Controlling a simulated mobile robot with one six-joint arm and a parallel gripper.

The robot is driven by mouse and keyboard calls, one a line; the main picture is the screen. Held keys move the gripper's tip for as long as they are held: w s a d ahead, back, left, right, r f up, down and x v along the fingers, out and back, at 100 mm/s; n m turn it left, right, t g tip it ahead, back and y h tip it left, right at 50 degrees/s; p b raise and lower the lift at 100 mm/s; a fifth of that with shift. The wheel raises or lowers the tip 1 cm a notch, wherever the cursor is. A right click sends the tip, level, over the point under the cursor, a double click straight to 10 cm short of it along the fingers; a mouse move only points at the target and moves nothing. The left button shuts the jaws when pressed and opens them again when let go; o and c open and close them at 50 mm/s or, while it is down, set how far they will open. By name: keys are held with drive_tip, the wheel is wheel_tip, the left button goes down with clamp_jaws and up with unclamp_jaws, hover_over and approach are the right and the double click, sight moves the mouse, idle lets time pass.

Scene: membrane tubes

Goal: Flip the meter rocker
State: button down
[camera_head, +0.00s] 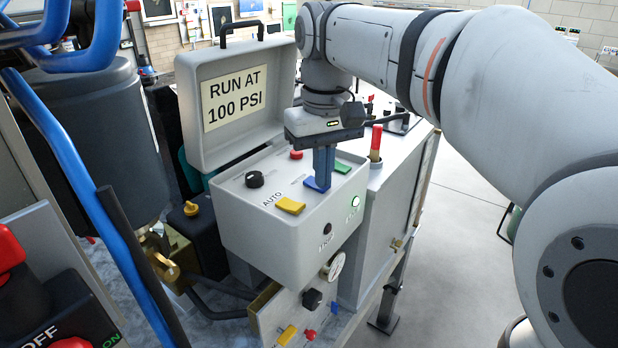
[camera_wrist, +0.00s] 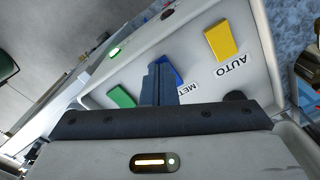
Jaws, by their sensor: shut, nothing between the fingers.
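The meter rocker is a blue rocker (camera_head: 311,185) on the top panel of a grey control box (camera_head: 262,222). It also shows in the wrist view (camera_wrist: 177,77), beside a partly hidden label starting "MET". My gripper (camera_head: 322,184) points down at this rocker with its fingers shut and empty. In the wrist view the fingertips (camera_wrist: 158,64) overlap the rocker and hide part of it. The tips look at or very close to its surface; I cannot tell whether they touch. Which way the rocker is tilted is not clear.
A yellow rocker (camera_head: 290,205) marked AUTO and a green rocker (camera_head: 342,167) flank the blue one. A black knob (camera_head: 254,179) and a red button (camera_head: 296,154) sit behind. The open lid (camera_head: 235,100) reads "RUN AT 100 PSI". A red-topped post (camera_head: 376,140) stands right of the box.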

wheel_tip(320, 180, up, 7)
drive_tip(key=p, duration=0.6)
drive_tip(key=shift+f, duration=0.1)
idle(0.3)
